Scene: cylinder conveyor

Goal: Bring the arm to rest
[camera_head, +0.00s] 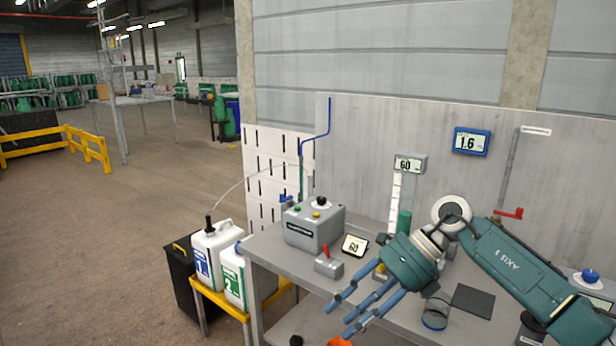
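My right arm (510,265) comes in from the right, teal with a pale round joint, and reaches left over the grey workbench (285,265). My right gripper (343,320) hangs at the bench's front side, pointing down and left. Its blue fingers are spread apart with nothing visible between them. My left arm and gripper are not in view.
A grey control box (314,229), a small box with a red lever (328,264) and a small display (355,245) stand left of my gripper. A blue-grey cylinder (436,312) and a dark pad (473,301) are below my arm. White canisters (215,255) stand left. Open floor lies beyond.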

